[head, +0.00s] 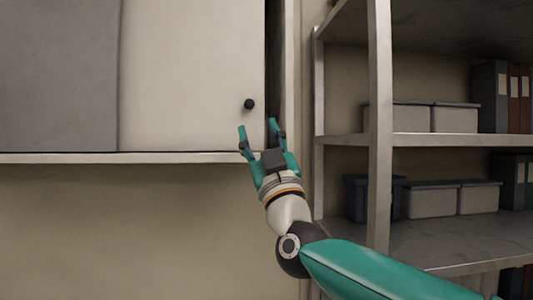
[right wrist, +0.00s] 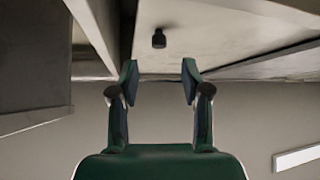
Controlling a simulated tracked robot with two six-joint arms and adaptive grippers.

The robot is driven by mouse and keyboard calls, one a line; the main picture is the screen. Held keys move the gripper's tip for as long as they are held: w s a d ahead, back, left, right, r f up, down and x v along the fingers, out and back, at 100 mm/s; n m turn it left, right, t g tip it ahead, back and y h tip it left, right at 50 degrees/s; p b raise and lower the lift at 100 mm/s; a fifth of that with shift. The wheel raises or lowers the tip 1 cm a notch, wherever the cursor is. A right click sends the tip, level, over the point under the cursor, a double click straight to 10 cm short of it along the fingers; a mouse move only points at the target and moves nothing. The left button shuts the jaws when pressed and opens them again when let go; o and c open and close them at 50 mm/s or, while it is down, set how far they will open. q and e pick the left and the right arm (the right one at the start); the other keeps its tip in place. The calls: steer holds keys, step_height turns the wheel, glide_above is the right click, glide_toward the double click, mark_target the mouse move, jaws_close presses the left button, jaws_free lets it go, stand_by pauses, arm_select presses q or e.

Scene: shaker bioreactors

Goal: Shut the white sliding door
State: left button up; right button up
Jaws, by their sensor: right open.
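The white sliding door (head: 190,70) is a flat pale panel in a wall cabinet, with a small round black knob (head: 249,104) near its lower right corner. A dark narrow gap (head: 273,60) shows between the door's right edge and the cabinet's side post. My right gripper (head: 258,128) is open and empty, pointing up just below the knob, with its fingers in front of the door's lower right corner. In the right wrist view the knob (right wrist: 159,39) shows beyond and between the open fingertips (right wrist: 160,72), apart from them. My left gripper is not in view.
A grey panel (head: 58,70) adjoins the white door on the left. The cabinet's bottom ledge (head: 120,158) runs under both. A metal shelf rack with an upright post (head: 379,120) stands close on the right, holding grey boxes (head: 455,118) and binders. The wall below the cabinet is bare.

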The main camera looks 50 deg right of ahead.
steer(key=shift+v, duration=2.3)
